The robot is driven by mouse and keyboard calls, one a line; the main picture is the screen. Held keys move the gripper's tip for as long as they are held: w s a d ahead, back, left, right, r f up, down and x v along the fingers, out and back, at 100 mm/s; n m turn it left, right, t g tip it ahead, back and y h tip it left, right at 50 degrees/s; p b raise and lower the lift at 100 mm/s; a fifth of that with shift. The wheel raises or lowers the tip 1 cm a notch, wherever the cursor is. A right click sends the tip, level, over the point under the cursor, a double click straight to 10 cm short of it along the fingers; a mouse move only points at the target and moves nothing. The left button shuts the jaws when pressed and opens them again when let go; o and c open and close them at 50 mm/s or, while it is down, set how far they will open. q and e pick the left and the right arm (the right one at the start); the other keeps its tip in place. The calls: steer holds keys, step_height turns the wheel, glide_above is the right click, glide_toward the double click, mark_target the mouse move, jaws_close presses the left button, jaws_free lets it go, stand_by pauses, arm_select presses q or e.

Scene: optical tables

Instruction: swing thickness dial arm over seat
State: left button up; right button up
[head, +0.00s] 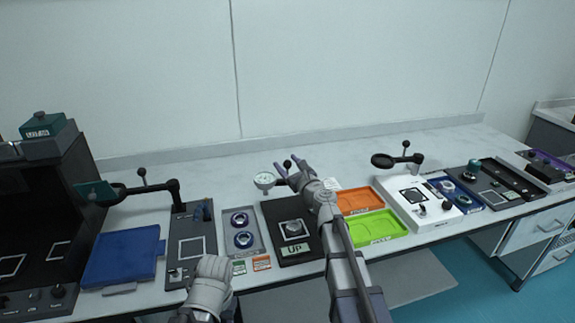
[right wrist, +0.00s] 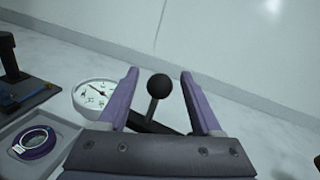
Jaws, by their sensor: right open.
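The thickness dial (head: 265,180) is a white round gauge on a black arm, behind the black base (head: 270,212) with the UP label. The metal seat (head: 292,228) sits on that base, in front of the dial and apart from it. My right gripper (head: 288,166) is open at the dial arm. In the right wrist view, its purple fingers (right wrist: 159,78) stand on either side of the black ball knob (right wrist: 158,86), with gaps visible. The dial (right wrist: 96,95) is left of the fingers. The dial arm (right wrist: 150,126) is partly hidden by the gripper.
An orange tray (head: 358,200) and a green tray (head: 372,228) lie right of the base. A magnifier (head: 383,160) stands at the right. The back of the table (head: 225,165) is largely clear.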

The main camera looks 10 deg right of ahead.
steer(key=shift+c, duration=0.2)
jaws_close()
stand_by(0.3)
stand_by(0.8)
